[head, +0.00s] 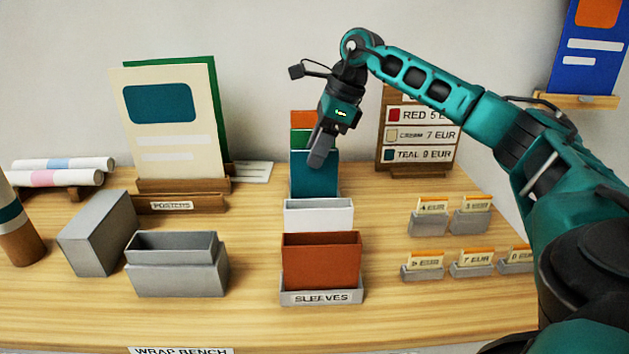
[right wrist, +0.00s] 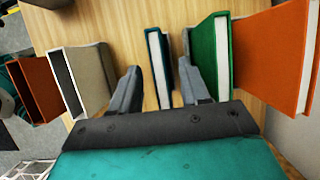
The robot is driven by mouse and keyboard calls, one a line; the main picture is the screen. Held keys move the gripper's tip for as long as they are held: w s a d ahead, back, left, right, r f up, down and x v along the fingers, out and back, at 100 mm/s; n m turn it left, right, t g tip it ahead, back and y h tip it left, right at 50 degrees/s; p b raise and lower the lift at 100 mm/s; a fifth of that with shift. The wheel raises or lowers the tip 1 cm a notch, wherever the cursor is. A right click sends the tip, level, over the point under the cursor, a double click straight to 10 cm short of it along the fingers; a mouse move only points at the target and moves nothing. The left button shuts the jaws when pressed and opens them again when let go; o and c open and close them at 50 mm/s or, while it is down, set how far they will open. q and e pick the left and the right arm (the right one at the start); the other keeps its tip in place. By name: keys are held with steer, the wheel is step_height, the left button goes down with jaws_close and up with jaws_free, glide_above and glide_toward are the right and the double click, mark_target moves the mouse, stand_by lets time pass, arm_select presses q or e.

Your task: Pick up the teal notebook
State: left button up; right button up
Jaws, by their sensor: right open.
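The teal notebook (head: 314,180) stands upright in a row at the middle of the table, behind a white sleeve. My right gripper (head: 319,150) points down over its top from the right and hides part of it. In the right wrist view the teal notebook (right wrist: 157,62) shows its pale page edge between the two open fingers of my right gripper (right wrist: 162,72). The right finger lies between the teal and green notebooks, close to both; whether it touches either is unclear. My left gripper is not in view.
A green notebook (head: 300,140) and an orange notebook (head: 302,118) stand behind. A white sleeve (head: 318,217) and a rust-brown sleeve (head: 320,262) stand in front. A price board (head: 418,161) is at the back right, small card holders (head: 428,225) at the right, a poster stand (head: 182,186) at the left.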

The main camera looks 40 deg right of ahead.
jaws_close()
steer(key=shift+r, duration=0.2)
stand_by(0.6)
